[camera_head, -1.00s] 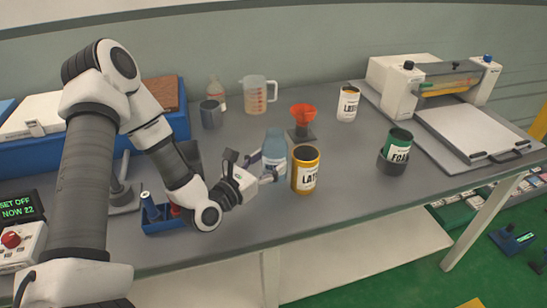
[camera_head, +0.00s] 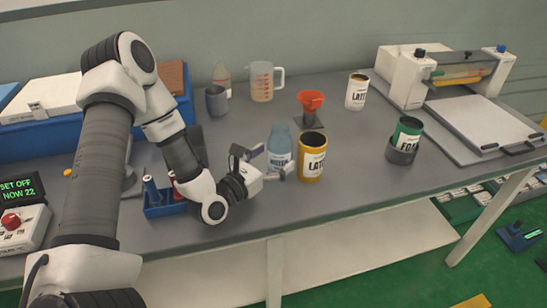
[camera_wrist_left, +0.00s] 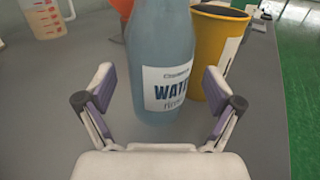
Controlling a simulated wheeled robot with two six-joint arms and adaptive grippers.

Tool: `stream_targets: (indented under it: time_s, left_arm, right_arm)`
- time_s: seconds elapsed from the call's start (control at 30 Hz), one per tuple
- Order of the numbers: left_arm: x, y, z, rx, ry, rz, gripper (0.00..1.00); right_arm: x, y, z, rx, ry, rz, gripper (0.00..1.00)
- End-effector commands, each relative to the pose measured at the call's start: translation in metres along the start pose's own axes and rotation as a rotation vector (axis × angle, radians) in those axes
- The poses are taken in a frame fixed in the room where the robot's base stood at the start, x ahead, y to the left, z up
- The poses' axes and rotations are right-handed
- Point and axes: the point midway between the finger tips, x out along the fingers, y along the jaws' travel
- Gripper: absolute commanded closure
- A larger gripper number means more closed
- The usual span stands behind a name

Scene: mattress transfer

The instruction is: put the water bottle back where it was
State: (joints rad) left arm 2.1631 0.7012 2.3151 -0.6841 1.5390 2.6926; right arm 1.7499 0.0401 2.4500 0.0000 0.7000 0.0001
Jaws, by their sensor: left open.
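The blue water bottle (camera_head: 279,150) stands upright on the grey table, just left of a yellow-rimmed LATEX can (camera_head: 312,158). In the left wrist view the bottle (camera_wrist_left: 160,60) shows its WATER label, with the yellow can (camera_wrist_left: 216,50) close behind its right side. My left gripper (camera_head: 271,162) is open, its fingers (camera_wrist_left: 160,108) apart on the near side of the bottle. The bottle is ahead of the fingertips and looks free of them. My right gripper is not in view.
An orange funnel on a stand (camera_head: 309,105) is behind the bottle. A measuring jug (camera_head: 262,82), a grey cup (camera_head: 216,100) and another LATEX can (camera_head: 356,92) stand farther back. A green can in a dark holder (camera_head: 405,140) is right. A blue rack (camera_head: 166,205) sits left of my gripper.

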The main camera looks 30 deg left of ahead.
Motion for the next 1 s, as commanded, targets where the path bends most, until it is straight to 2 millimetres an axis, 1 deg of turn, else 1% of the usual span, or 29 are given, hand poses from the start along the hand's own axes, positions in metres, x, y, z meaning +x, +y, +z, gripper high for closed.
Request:
stream_targets:
  time_s: [0.17,0.27,0.47,0.63,0.73,0.83,1.0]
  left_arm:
    - [-0.002,0.001,0.005,-0.001,0.001,0.001,0.08]
    - [-0.017,0.002,0.003,-0.007,0.002,0.005,0.08]
    - [-0.060,0.002,0.005,-0.010,0.000,0.008,0.08]
    - [-0.090,0.001,0.006,-0.007,0.000,0.006,0.08]
    - [-0.107,0.001,0.008,-0.005,0.004,0.003,0.08]
    - [-0.117,0.000,0.006,-0.002,0.002,0.002,0.08]
    - [-0.121,0.000,0.004,0.000,-0.001,0.000,0.08]
  right_arm:
    - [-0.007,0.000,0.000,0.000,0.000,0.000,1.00]
    - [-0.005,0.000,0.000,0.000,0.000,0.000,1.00]
    - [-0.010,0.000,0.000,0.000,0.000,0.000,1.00]
    - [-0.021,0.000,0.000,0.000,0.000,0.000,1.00]
    - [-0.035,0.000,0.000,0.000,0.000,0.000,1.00]
    - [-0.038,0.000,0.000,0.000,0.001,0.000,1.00]
    - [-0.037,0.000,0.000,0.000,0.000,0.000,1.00]
